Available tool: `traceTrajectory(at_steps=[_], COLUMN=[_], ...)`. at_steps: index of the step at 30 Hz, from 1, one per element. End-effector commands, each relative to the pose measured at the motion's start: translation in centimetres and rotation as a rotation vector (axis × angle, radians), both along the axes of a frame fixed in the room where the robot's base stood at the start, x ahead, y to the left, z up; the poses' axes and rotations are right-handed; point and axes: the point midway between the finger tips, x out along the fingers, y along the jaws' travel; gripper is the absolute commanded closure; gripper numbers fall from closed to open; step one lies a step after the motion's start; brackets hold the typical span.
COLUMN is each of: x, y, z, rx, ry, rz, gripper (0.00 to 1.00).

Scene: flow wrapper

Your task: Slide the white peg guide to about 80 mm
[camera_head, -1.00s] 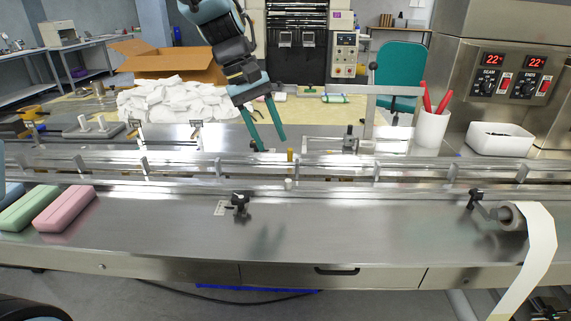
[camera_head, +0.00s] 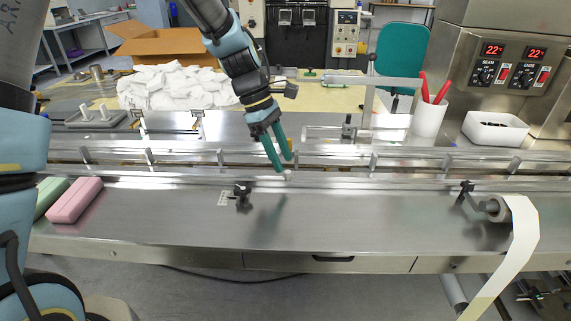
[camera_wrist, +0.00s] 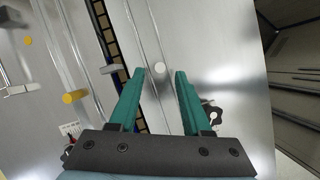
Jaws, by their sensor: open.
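My gripper (camera_head: 282,164) has two teal fingers, spread apart and empty, pointing down close to the white peg. In the wrist view my gripper (camera_wrist: 160,76) has a clear gap between its fingers. I cannot tell whether a finger touches the peg. A small marked plate (camera_head: 223,198) lies left of the peg, on the steel deck.
A black clamp knob (camera_head: 242,189) stands on the deck left of the peg. A yellow peg (camera_wrist: 73,97) is left of my fingers in the wrist view. The front deck between is mostly clear.

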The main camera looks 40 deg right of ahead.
Motion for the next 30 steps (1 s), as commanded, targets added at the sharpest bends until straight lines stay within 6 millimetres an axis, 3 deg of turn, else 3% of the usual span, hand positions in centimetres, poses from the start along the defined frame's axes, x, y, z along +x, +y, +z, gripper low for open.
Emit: traceTrajectory(at_steps=[7,18,30], x=[-1.0,-1.2,-1.2], y=[-0.5,-0.6,-0.6], z=[-2.6,-3.2,-3.1], rx=[0.001,0.0,-0.001], ry=[0.002,0.0,-0.001], rz=[-0.001,-0.001,-0.001], gripper=[0.52,0.52,0.97])
